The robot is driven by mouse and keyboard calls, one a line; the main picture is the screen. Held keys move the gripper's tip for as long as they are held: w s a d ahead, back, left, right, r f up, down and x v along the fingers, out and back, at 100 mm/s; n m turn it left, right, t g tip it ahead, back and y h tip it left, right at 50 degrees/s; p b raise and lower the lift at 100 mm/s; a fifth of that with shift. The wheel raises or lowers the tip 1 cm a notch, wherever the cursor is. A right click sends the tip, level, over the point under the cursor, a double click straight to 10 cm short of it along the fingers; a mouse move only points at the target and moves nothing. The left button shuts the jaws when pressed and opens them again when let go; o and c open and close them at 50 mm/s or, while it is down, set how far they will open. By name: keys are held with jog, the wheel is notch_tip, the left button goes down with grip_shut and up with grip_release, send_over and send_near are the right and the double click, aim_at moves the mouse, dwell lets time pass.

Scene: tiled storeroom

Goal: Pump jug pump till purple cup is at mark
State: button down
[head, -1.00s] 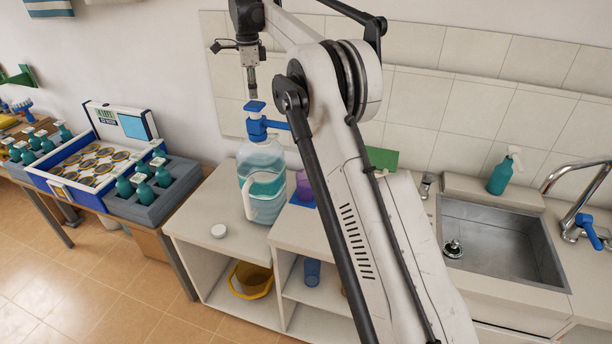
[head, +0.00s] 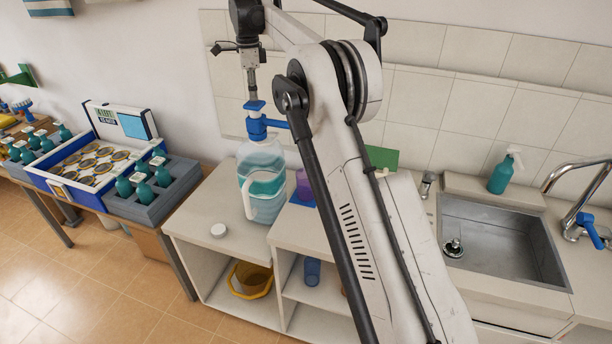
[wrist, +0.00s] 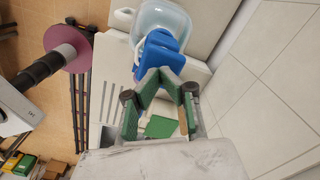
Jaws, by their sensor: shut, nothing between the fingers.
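The jug (head: 262,205) is clear with a white handle, holds teal liquid, and stands on the white counter. Its blue pump (head: 256,125) rises from the top, with a spout pointing right towards the purple cup (head: 305,186). The cup stands on a blue base (head: 302,204), partly hidden by my arm; its mark and liquid level cannot be made out. My gripper (head: 253,98) is shut, pointing down, right above the pump head and at or nearly touching it. In the wrist view, the green-padded fingers (wrist: 162,80) are over the blue pump (wrist: 158,52), with the jug (wrist: 165,18) beyond.
A white lid (head: 218,231) lies on the counter left of the jug. A green board (head: 381,158) stands behind my arm. A sink (head: 500,240) with a faucet is at the right. A tray of teal bottles (head: 150,190) is at the left. A tiled wall stands close behind.

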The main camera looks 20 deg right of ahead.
aim_at(254, 103)
jog(key=shift+f, duration=0.5)
jog(key=shift+f+b, duration=0.15)
jog(key=shift+b, duration=0.15)
jog(key=shift+f+b, duration=0.55)
jog(key=shift+f, duration=0.55)
jog(key=shift+r, duration=0.1)
jog(key=shift+r+p, duration=0.9)
jog(key=shift+r, duration=0.35)
jog(key=shift+f, duration=0.1)
